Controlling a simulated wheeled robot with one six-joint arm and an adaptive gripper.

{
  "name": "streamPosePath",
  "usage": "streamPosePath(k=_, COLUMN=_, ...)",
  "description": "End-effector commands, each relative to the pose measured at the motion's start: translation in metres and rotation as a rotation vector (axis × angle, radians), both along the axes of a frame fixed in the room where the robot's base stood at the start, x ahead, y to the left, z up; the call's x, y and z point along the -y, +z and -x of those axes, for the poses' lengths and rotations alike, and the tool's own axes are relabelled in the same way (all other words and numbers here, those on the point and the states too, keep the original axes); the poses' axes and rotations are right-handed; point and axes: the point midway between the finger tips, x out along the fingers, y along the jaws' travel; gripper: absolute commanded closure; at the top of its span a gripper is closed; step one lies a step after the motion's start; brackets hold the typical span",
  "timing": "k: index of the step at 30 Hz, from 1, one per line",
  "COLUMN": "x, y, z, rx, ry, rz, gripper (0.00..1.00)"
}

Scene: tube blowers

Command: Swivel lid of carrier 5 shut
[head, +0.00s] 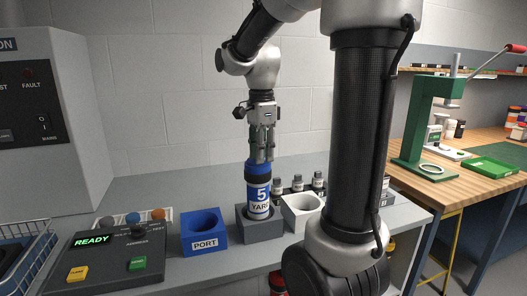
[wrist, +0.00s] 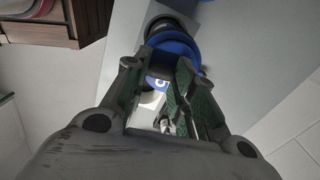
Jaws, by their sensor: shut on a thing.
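Carrier 5 (head: 258,199), a blue and white cylinder marked "5 YARD" with a dark band near its top, stands upright in a grey square holder (head: 262,229). Its blue lid (head: 252,166) is at the top, just under the fingers. My gripper (head: 262,157) points down from above and is shut on the lid. In the wrist view the blue lid (wrist: 182,46) shows at and beyond the fingertips (wrist: 163,75). The fingers hide part of it, so I cannot tell how far the lid is turned.
A blue PORT block (head: 204,233) stands to the left and a white open holder (head: 301,211) to the right, close beside the grey one. Small bottles (head: 298,184) stand behind. A control box (head: 118,253) reading READY is at front left. A green press (head: 428,130) stands on the wooden bench.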

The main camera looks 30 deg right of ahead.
Motion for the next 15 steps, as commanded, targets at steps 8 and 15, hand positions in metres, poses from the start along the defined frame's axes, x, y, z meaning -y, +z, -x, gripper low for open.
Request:
streamPosePath(k=8, x=-0.0022, y=0.0001, z=-0.0003, rx=0.0, ry=-0.041, rz=0.0, gripper=0.98)
streamPosePath(k=15, x=-0.0022, y=0.0001, z=-0.0003, rx=0.0, ry=-0.044, rz=0.0, gripper=0.98)
